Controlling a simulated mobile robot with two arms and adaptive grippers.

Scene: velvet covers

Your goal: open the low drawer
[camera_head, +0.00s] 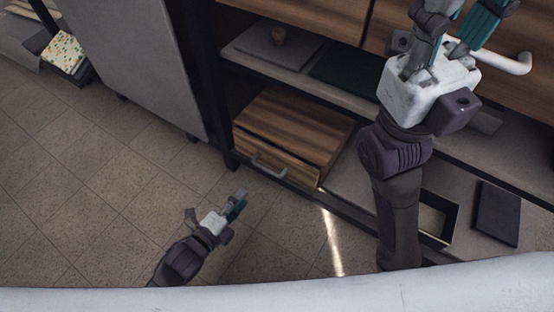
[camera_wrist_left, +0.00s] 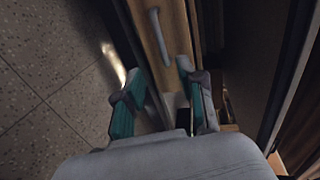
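The low drawer is a wooden box unit (camera_head: 290,125) on the lowest shelf, with a grey bar handle (camera_head: 268,168) on its front. It looks shut. My left gripper (camera_head: 236,203) is low above the floor, in front of the drawer and apart from the handle. In the left wrist view its fingers (camera_wrist_left: 163,105) are spread and empty. The handle (camera_wrist_left: 158,45) shows ahead of them, against the wooden front (camera_wrist_left: 177,28). My right gripper (camera_head: 455,38) is high at the upper right, its fingers apart with nothing seen between them.
A large white handle (camera_head: 508,63) on an upper wooden front is close to my right gripper. A middle shelf holds dark flat boards (camera_head: 345,68). A dark post (camera_head: 212,85) stands left of the drawer unit. The tiled floor (camera_head: 110,200) at left is clear.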

